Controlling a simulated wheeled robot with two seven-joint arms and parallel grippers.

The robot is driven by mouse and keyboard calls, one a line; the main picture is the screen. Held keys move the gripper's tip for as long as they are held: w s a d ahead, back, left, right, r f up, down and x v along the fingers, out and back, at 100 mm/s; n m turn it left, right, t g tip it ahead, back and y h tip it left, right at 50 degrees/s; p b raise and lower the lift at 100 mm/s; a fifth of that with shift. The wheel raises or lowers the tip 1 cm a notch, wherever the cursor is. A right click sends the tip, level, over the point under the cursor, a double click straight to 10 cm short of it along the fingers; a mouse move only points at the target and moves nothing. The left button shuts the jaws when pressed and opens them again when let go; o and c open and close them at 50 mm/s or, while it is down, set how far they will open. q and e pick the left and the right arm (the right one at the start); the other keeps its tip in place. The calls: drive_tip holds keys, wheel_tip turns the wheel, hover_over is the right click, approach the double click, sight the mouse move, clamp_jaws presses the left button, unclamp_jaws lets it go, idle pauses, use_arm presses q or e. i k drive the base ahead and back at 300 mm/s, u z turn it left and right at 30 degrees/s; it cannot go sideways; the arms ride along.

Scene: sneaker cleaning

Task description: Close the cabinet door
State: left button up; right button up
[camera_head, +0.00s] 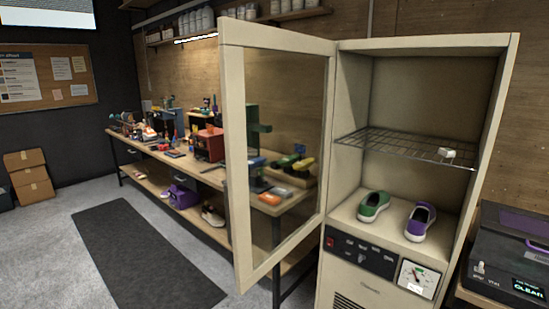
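The cabinet (510,120) is a tall cream unit at the right of the head view, with its front open. Its glass door (232,165), in a cream frame, is hinged on the cabinet's left side and swung wide open toward me and to the left. Inside, a green shoe (373,206) and a purple shoe (420,221) stand on the cabinet floor, under a wire shelf (400,147). A control panel with a dial (417,279) is below the opening. Neither of my grippers is in view.
A long workbench (170,152) with tools and colored items runs along the wall behind the door. A dark machine (508,255) stands right of the cabinet. A dark mat (145,255) lies on open floor at left.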

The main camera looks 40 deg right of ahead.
sight(234, 35)
drive_tip(key=i, duration=2.45)
drive_tip(key=z, duration=3.4)
drive_tip(key=i, duration=0.5)
drive_tip(key=z, duration=2)
drive_tip(key=k, duration=1)
drive_tip(key=z, duration=0.05)
